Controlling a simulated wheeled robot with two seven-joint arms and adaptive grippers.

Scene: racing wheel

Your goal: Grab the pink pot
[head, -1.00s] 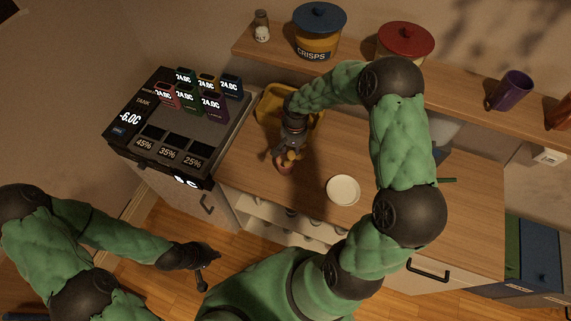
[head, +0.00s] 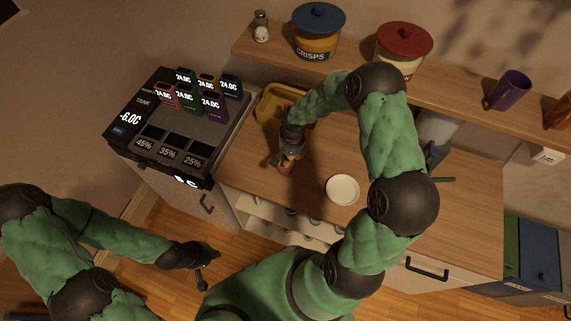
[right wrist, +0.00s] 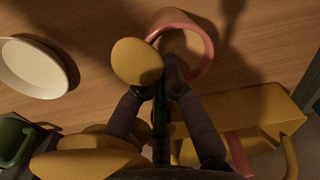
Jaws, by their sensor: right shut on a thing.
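The pink pot (head: 286,168) is on the wooden counter, below my right gripper (head: 290,158) in the head view. In the right wrist view the pot (right wrist: 205,40) shows as a pink ring with an open middle. My left gripper (head: 208,271) is open and empty, low in front of the counter.
A white round dish (head: 342,190) lies right of the pot. A yellow container (head: 268,102) stands behind, and a machine with dark panels (head: 170,140) is at left. A shelf above holds jars (head: 318,35) and a purple cup (head: 508,90).

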